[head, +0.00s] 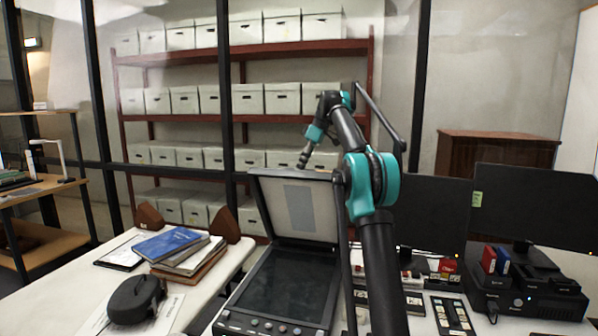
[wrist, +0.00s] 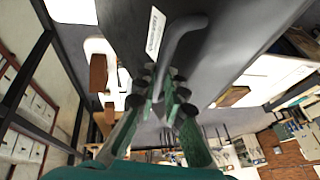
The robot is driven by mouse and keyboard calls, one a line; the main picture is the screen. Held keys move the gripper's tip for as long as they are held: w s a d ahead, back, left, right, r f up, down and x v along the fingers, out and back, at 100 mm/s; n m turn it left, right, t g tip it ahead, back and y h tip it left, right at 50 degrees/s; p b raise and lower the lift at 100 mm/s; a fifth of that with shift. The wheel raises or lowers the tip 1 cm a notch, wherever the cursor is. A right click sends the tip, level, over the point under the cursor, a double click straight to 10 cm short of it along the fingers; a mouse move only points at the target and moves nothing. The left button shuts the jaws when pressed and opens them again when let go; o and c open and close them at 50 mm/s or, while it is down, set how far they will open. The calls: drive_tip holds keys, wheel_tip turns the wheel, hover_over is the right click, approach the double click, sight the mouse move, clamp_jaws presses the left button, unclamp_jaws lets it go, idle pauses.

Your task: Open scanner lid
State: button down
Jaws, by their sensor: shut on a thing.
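The scanner (head: 283,288) sits on the table with its dark glass bed showing. Its lid (head: 298,207) stands raised and steeply tilted at the back, pale inner side facing me. My gripper (head: 304,160) is at the lid's top edge, partly small and hard to make out in the head view. In the wrist view my gripper (wrist: 165,80) has its fingers close together at the end of a grey bent handle (wrist: 184,38) on the dark lid surface (wrist: 235,45). A white label lies beside the handle. The fingers hide the exact contact.
Books (head: 180,248) and a black mouse-like device (head: 136,298) lie left of the scanner. Monitors (head: 530,207), a black unit and small boxes stand to the right. Shelves of white archival boxes (head: 248,98) are behind. My arm crosses in front of the scanner's right side.

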drive_tip(key=shift+w+d+f, duration=0.1)
drive_tip(key=shift+w+d, duration=0.25)
drive_tip(key=shift+w, duration=0.4)
drive_tip(key=c, duration=1.7)
unclamp_jaws()
drive_tip(key=shift+w, duration=0.15)
drive_tip(key=shift+o, duration=0.6)
drive_tip(key=shift+a, duration=0.1)
drive_tip(key=shift+s, duration=0.2)
